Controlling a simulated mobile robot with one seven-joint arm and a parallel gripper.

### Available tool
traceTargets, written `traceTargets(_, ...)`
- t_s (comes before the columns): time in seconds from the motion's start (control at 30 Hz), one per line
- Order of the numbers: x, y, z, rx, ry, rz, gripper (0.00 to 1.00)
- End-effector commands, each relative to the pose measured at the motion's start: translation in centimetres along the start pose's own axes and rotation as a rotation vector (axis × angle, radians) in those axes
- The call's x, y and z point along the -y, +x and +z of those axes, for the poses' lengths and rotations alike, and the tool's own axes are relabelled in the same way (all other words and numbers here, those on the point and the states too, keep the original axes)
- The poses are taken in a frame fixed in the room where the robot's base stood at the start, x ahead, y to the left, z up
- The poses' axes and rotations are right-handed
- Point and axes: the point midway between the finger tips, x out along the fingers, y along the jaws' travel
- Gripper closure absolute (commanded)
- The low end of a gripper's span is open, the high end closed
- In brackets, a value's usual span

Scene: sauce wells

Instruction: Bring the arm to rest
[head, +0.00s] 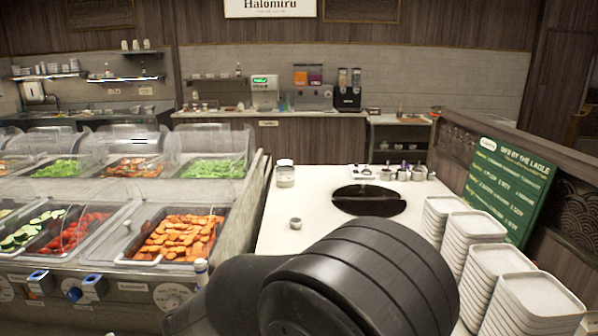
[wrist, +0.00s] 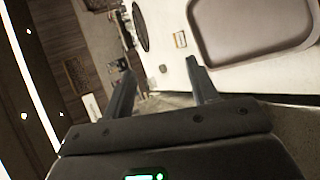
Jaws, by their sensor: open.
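My arm (head: 350,280) fills the bottom middle of the head view, a large dark grey rounded link in front of the white counter. My gripper itself does not show in the head view. In the wrist view my gripper (wrist: 160,85) shows two dark fingers spread apart with nothing between them. The view there is tilted, and a white counter with a grey-brown tray (wrist: 250,30) lies beyond the right finger.
The white counter (head: 300,235) has a round dark well (head: 369,200), a jar (head: 285,173), a small cup (head: 295,223) and several small metal pots (head: 403,173). Stacked white plates (head: 538,295) and a green sign (head: 508,178) stand right. A food bar (head: 120,240) stands left.

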Motion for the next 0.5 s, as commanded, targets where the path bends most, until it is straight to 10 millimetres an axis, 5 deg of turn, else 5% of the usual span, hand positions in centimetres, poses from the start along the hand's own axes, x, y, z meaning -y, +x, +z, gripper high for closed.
traceTargets(0.2,-2.7,2.4,10.4,0.169,0.173,-0.233,0.47)
traceTargets(0.5,-3.0,1.4,21.6,0.273,0.457,-0.53,0.47)
